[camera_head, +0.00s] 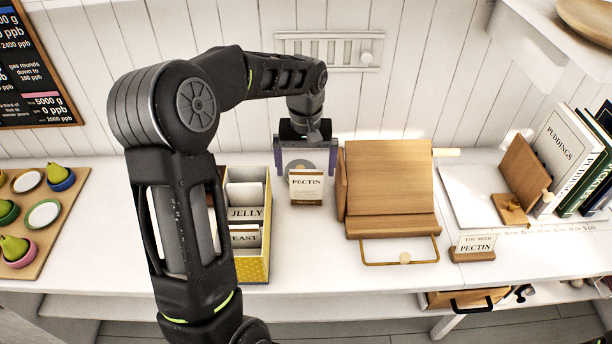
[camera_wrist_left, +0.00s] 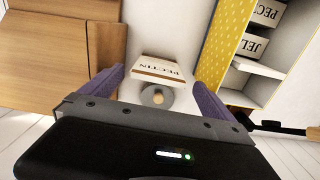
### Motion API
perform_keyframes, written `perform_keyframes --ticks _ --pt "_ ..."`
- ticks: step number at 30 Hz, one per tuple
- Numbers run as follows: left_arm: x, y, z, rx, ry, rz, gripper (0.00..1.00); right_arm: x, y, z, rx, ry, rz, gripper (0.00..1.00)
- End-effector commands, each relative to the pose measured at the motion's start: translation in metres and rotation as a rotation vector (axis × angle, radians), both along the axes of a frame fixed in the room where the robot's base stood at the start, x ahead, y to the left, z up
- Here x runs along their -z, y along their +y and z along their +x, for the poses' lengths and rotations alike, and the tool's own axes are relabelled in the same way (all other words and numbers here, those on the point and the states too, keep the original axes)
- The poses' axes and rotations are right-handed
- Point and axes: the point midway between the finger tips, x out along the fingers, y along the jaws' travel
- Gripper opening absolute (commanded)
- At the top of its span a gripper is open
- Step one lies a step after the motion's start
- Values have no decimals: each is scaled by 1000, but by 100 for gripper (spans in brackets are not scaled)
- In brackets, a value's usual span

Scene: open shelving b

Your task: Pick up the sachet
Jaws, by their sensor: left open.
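In the left wrist view the fingers (camera_wrist_left: 162,85) lie on either side of the sachet, which looks clear of both. A round grey object with a small knob (camera_wrist_left: 157,96) shows between the fingers. My right gripper is not in view.
A yellow spotted box (camera_head: 257,262) with JELLY and other sachets stands to the left. A wooden stand (camera_head: 390,185) is close on the right. A tray with pears (camera_head: 75,190) is far left; books (camera_head: 560,150) stand far right.

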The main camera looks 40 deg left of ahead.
Motion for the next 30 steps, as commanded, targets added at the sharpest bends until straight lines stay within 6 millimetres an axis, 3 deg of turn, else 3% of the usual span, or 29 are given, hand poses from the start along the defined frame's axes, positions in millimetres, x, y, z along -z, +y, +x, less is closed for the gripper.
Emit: perform_keyframes --ticks 10,18,30 --pt "1 0 0 1 0 0 100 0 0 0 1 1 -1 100" --pt "24 -1 0 1 2 -1 100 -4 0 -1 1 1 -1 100" --pt "31 -1 0 1 1 -1 100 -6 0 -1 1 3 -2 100"
